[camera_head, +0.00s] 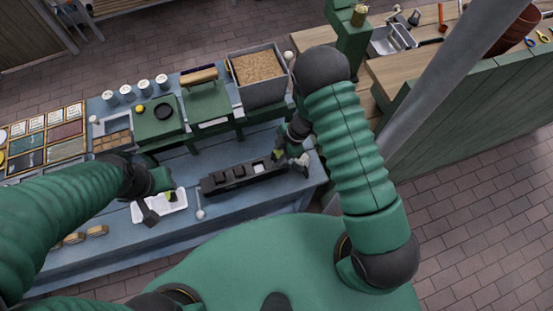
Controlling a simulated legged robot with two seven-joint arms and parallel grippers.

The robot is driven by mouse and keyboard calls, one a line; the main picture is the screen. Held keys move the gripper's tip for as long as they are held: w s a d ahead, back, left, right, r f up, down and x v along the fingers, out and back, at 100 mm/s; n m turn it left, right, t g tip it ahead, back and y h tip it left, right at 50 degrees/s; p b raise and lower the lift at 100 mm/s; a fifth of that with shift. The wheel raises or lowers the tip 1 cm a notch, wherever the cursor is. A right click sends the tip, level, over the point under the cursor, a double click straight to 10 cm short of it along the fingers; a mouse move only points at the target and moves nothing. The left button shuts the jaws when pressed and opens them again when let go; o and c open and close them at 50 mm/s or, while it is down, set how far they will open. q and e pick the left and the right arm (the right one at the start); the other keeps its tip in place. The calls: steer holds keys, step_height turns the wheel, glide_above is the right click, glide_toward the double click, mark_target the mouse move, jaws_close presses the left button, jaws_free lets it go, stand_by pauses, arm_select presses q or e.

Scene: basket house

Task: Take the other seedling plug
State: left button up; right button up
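A long dark planter (215,188) with several square cells lies on the blue-grey bench (235,222). A pale cell or plug shows near its right end; which it is, I cannot tell. My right gripper (292,161) is over that right end, pointing down. Its fingers are too small and dark to show whether they hold anything. A white tray (178,208) lies left of the planter. A small yellow-green thing (171,197), perhaps a seedling plug, shows at the tray beside my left gripper (155,207). My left gripper is low over the tray, its fingers partly hidden by the hand.
A small spoon-like tool (200,213) lies between tray and planter. A grey pole (440,95) rises at right.

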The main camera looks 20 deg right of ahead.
steer(key=shift+d, duration=0.35)
jaws_close()
steer(key=shift+a, duration=0.1)
steer(key=shift+a, duration=0.3)
steer(key=shift+d, duration=0.1)
